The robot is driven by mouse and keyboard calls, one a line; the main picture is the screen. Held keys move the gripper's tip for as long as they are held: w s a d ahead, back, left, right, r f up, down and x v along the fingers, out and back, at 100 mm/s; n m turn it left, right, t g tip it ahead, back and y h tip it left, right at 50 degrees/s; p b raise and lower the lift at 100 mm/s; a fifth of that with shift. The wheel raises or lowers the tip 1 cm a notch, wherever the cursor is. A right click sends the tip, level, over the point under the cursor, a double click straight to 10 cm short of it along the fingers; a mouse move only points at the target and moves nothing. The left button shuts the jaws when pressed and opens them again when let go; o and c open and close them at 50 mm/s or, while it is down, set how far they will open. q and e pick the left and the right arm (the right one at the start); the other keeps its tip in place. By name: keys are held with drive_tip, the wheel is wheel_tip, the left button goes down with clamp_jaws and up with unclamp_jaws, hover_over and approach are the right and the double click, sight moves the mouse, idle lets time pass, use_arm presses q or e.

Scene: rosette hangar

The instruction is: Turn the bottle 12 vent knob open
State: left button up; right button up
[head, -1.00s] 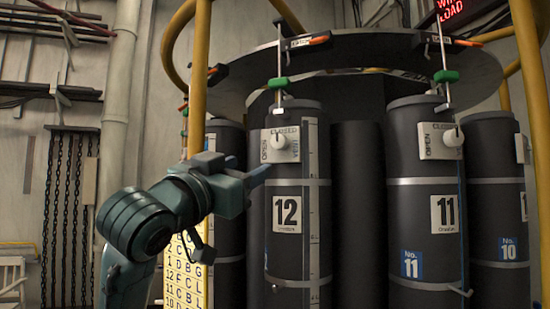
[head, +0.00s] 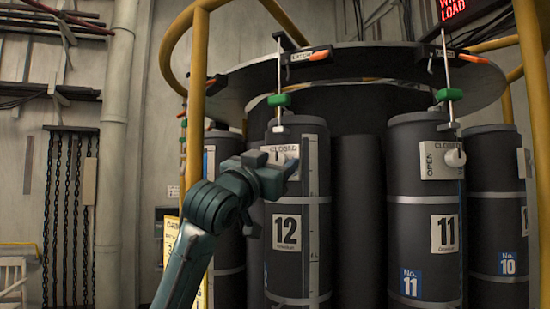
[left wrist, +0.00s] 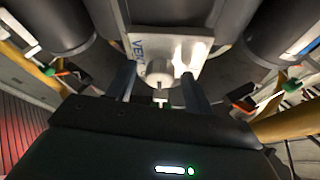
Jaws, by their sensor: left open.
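Bottle 12 is a dark cylinder with a white "12" label (head: 287,230) in the head view. Its white vent plate (head: 283,149), with "CLOSED" along the top, sits above the label. My left gripper (head: 291,168) is in front of the plate and hides the knob and the lower left of the plate. In the left wrist view the pale round knob (left wrist: 160,71) shows between the two open fingers of my left gripper (left wrist: 160,82), in front of the vent plate (left wrist: 185,48). I cannot tell whether the fingers touch it. My right gripper is not in view.
Bottle 11 (head: 410,225) stands to the right with its own vent plate (head: 437,160). A dark ring shelf (head: 370,62) with hanging rods and green clamps is above the bottles. A yellow post (head: 197,95) stands left of bottle 12.

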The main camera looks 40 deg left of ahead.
use_arm(q)
drive_tip(key=c, duration=1)
drive_tip(key=shift+n+y, duration=0.4)
drive_tip(key=shift+n, duration=0.1)
drive_tip(key=n+g+y, duration=0.1)
drive_tip(key=n+y, duration=0.1)
drive_tip(key=n, duration=0.2)
drive_tip(key=shift+d, duration=0.2)
drive_tip(key=n+y, duration=0.1)
drive_tip(key=n, duration=0.2)
drive_tip(key=n+g+y, duration=0.1)
drive_tip(key=n+y, duration=0.1)
drive_tip(key=n, duration=0.2)
drive_tip(key=shift+w+d+g, duration=0.1)
drive_tip(key=shift+g, duration=0.2)
drive_tip(key=n+g, duration=0.1)
drive_tip(key=n, duration=0.2)
drive_tip(key=n+g+y, duration=0.1)
drive_tip(key=n, duration=0.2)
drive_tip(key=shift+d+r+y, duration=0.1)
drive_tip(key=shift+y, duration=0.2)
drive_tip(key=n+g, duration=0.1)
drive_tip(key=n, duration=0.1)
drive_tip(key=n+g, duration=0.1)
drive_tip(key=n, duration=0.2)
drive_tip(key=shift+r+g, duration=0.15)
drive_tip(key=shift+g, duration=0.15)
drive_tip(key=shift+n, duration=0.5)
